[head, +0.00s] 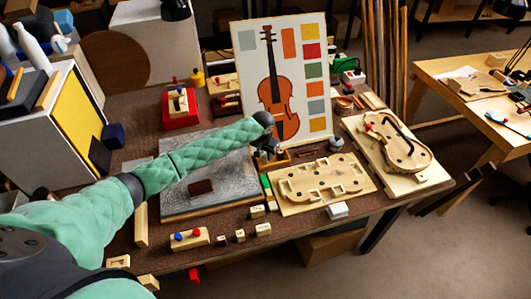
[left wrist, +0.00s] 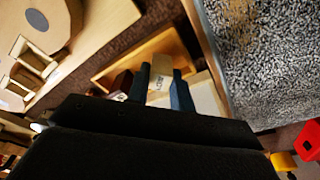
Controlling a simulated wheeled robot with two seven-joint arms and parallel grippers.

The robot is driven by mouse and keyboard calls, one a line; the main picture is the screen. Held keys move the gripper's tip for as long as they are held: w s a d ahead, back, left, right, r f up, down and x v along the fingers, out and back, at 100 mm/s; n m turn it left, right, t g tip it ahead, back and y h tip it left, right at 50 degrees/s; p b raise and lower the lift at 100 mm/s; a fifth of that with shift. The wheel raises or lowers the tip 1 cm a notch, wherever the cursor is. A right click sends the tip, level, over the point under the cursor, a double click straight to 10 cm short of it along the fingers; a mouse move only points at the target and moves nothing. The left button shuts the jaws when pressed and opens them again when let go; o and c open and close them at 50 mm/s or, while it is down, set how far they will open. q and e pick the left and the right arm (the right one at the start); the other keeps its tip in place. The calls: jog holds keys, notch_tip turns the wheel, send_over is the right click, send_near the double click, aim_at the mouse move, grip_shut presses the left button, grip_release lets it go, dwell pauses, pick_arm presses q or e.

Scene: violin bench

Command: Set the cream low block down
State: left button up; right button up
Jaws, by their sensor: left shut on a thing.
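My left gripper (head: 268,150) is over a small wooden tray (head: 286,158) behind the violin mould board. In the left wrist view its two dark fingers (left wrist: 160,88) are shut on a cream block (left wrist: 161,70) with small dark lettering on it. The orange-brown tray (left wrist: 178,44) lies below and around the held block. I cannot tell whether the block touches the tray floor. A pale block (left wrist: 207,97) and a dark red piece (left wrist: 122,82) show beside the fingers. In the head view the held block is mostly hidden by the gripper. My right gripper is not in view.
A grey mat board (head: 215,195) lies left of the tray under my left arm. The violin mould board (head: 300,193) lies in front and the color chart panel (head: 283,75) stands behind. Several small cream blocks (head: 263,229) stand along the front edge.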

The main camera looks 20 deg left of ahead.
pick_arm(q)
jog(key=shift+f, duration=0.2)
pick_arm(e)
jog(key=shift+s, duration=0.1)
pick_arm(q)
jog(key=o, duration=0.9)
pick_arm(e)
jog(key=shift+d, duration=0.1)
pick_arm(q)
jog(key=shift+r, duration=0.35)
jog(key=r+b, duration=0.1)
jog(key=r, duration=0.2)
jog(key=s+r+b, duration=0.1)
jog(key=r, duration=0.3)
jog(key=r+b, duration=0.1)
jog(key=r, duration=0.3)
jog(key=shift+s+a+r+b, duration=0.15)
jog(key=shift+s+r+b, duration=0.1)
jog(key=shift+b, duration=0.1)
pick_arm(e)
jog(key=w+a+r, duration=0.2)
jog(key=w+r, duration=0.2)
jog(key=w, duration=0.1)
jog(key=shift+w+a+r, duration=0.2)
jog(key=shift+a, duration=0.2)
pick_arm(q)
jog(key=shift+f, duration=0.1)
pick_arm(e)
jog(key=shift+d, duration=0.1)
